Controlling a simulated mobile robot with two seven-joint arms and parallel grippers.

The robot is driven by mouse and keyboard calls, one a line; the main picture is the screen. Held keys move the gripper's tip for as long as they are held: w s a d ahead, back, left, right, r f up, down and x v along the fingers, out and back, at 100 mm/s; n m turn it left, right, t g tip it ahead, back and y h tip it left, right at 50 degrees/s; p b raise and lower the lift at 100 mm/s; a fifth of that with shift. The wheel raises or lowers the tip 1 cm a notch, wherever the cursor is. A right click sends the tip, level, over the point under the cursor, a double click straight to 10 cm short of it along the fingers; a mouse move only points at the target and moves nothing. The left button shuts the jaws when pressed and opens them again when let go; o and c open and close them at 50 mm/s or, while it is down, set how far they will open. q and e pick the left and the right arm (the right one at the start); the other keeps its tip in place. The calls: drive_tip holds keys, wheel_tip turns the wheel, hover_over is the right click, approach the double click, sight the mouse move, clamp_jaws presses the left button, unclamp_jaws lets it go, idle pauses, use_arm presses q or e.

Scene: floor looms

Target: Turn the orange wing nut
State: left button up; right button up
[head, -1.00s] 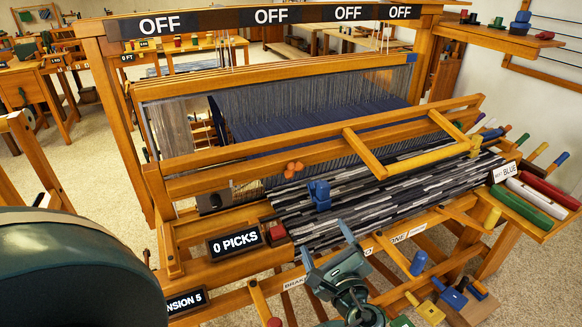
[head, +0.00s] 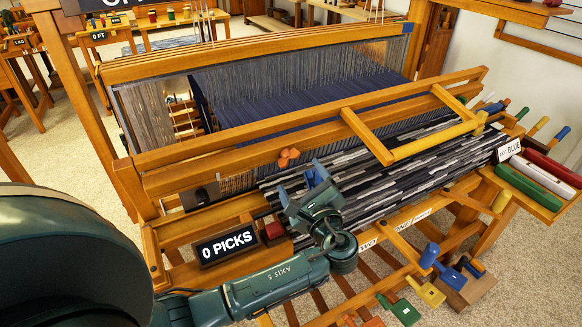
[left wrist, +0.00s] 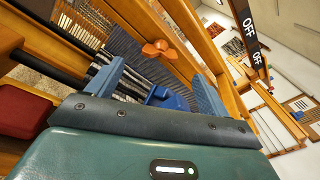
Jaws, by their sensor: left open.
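The orange wing nut (head: 288,156) sits on the front beam of the loom, near its left part. In the left wrist view the orange wing nut (left wrist: 160,49) shows its lobes above and beyond the fingers. My left gripper (head: 302,186) is open over the striped cloth, a little in front of the wing nut and apart from it. In the left wrist view the left gripper (left wrist: 155,85) has its two blue-grey fingers spread, with a blue block (left wrist: 170,98) showing between and beyond them. My right gripper is not in view.
A yellow-topped wooden frame (head: 425,139) juts out over the cloth at right. Coloured pegs and handles (head: 430,294) lie at lower right.

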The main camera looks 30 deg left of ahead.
sight(290, 162)
use_arm(q)
drive_tip(key=b+x, duration=0.2)
drive_tip(key=x, duration=0.4)
drive_tip(key=shift+f, duration=0.15)
drive_tip(key=shift+w+a, duration=0.3)
drive_tip(key=shift+a, duration=0.1)
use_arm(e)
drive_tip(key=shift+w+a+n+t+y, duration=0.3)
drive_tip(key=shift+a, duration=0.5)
use_arm(q)
drive_tip(key=shift+c, duration=0.6)
drive_tip(key=c, duration=0.9)
drive_tip(key=shift+b, duration=0.3)
